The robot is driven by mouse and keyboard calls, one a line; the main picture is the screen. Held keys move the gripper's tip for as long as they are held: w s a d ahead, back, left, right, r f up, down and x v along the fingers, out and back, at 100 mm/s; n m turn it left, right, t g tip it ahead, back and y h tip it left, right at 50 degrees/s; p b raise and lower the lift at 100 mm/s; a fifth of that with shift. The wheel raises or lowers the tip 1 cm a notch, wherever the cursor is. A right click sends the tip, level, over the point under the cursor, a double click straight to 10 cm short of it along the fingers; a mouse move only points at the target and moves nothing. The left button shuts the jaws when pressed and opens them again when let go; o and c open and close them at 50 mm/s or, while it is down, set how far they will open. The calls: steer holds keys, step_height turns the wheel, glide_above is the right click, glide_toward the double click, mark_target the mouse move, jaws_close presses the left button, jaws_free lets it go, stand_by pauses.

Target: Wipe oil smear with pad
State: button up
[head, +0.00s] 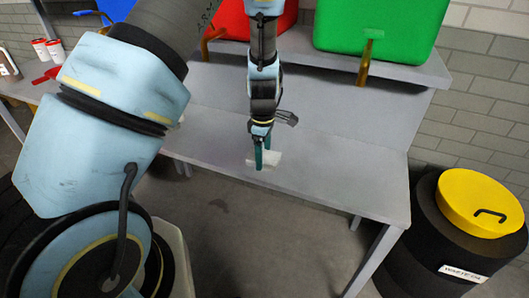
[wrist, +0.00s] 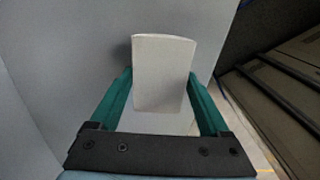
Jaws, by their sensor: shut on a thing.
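My gripper (head: 262,158) points down at the front part of the grey bench (head: 320,175), with its green fingers shut on a white pad (head: 273,158). In the wrist view the pad (wrist: 163,72) is a pale block between the two fingers of my gripper (wrist: 162,88). The pad is low over the bench top; I cannot tell whether it touches it. No oil smear is clear on the visible bench top; the pad and fingers may hide part of it. A small dark patch (head: 217,206) shows on the floor below the bench.
A red container (head: 250,20) and a green container (head: 378,28) with brass taps stand on the raised back shelf. A black waste drum with a yellow lid (head: 478,203) stands right of the bench. The bench top to the right of my gripper is clear.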

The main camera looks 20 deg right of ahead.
steer(key=shift+s+a+f, duration=0.15)
steer(key=shift+s+f, duration=0.05)
steer(key=shift+w+r+p, duration=0.1)
steer(key=shift+r+p, duration=2.5)
steer(key=shift+r, duration=0.5)
steer(key=shift+r, duration=0.1)
step_height(320, 180, up, 3)
steer(key=p, duration=0.3)
